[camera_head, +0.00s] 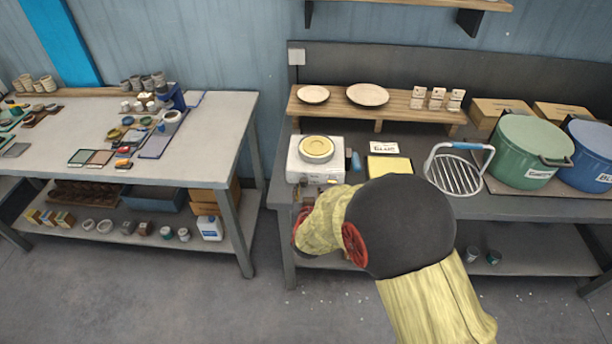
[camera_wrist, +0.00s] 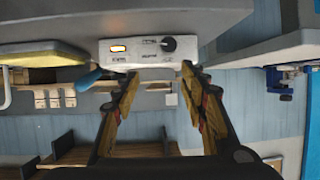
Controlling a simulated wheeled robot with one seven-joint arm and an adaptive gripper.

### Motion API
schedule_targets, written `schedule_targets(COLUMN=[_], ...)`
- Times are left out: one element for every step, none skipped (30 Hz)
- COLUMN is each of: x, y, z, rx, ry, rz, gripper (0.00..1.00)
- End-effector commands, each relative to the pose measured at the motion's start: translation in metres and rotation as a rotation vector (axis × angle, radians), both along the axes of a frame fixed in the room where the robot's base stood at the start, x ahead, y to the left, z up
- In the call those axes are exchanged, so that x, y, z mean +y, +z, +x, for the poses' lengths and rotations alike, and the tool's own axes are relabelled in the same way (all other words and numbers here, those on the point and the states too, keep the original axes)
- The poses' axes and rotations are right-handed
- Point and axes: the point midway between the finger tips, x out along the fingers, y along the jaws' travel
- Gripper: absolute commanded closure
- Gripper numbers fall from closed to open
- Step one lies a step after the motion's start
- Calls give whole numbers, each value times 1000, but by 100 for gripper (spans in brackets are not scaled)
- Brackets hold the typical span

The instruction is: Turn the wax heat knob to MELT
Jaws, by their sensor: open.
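The wax heater (camera_head: 300,167) is a white box with a round yellow-topped pan (camera_head: 317,149), near the front edge of the right bench. In the wrist view, its white front panel (camera_wrist: 140,62) shows a dark round knob (camera_wrist: 168,44), a lit amber switch (camera_wrist: 119,48) and small printed labels that I cannot read. The knob's pointer direction is too small to tell. My gripper (camera_wrist: 160,78) is open and empty, its fingers spread below the panel in the picture, apart from the knob. In the head view my arm hides the gripper and part of the heater front.
A blue handle (camera_wrist: 88,78) sticks out beside the heater. On the right bench are a yellow block (camera_head: 389,166), a wire rack (camera_head: 455,175), a green pot (camera_head: 528,150) and a blue pot (camera_head: 590,155). Plates stand on a riser (camera_head: 420,112) behind. Floor between the benches is clear.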

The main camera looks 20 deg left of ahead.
Motion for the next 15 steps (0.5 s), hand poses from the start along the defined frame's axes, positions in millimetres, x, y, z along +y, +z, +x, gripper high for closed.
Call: schedule_targets(x=[8,11,16,19,21,24,26,27,29,29,31,32,32,32,32], y=[-3,-10,-19,-25,-30,-37,-42,-46,-51,-53,-50,-44,-43,-43,-44], z=[-3,-5,-6,-6,-6,-6,-6,-4,-1,3,8,13,16,18,21], rx=[17,23,29,31,31,31,29,23,16,7,-7,-22,-29,-32,-34], ry=[3,3,2,0,-4,-8,-13,-19,-28,-37,-45,-54,-59,-62,-63], rz=[-15,-22,-29,-33,-36,-38,-39,-37,-33,-28,-17,-6,-2,-1,-1], gripper=[57,57,57,57,57,57,57,57,57,57,57,57,57,57,57])
